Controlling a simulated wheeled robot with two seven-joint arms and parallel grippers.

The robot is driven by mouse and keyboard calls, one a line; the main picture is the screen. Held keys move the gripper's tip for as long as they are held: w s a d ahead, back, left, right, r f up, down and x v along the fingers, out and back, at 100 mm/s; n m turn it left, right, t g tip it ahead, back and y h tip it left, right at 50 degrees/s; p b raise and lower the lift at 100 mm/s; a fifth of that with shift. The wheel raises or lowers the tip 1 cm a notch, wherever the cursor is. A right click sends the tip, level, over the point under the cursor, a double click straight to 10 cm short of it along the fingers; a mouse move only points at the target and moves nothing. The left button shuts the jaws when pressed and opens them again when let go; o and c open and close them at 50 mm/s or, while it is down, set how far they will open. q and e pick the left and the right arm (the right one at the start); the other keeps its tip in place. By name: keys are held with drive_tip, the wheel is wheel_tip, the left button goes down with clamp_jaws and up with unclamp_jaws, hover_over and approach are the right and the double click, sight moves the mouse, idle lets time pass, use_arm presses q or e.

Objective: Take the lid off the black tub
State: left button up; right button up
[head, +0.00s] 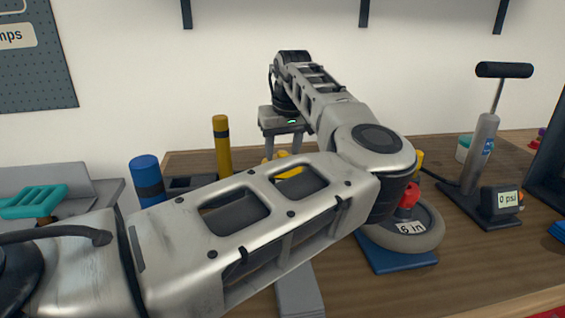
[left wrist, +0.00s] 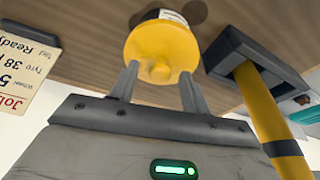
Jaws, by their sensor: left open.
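The black tub (left wrist: 150,15) shows at the top of the left wrist view, mostly hidden behind its yellow lid (left wrist: 160,42); a white label shows on its side. The lid is on the tub and has a small round knob facing my gripper. My left gripper (left wrist: 159,72) is open, with one finger on each side of the knob. I cannot tell whether the fingers touch it. In the head view the left gripper (head: 282,140) points down at the yellow lid (head: 290,173), which my arm largely covers. The right gripper is not in view.
A yellow post (head: 222,145) in a dark holder and a blue post (head: 147,180) stand left of the gripper. A grey wheel (head: 415,240) lies on a blue base at right, near a pump (head: 480,155). A job card (left wrist: 25,70) shows in the wrist view.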

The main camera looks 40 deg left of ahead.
use_arm(q)
clamp_jaws()
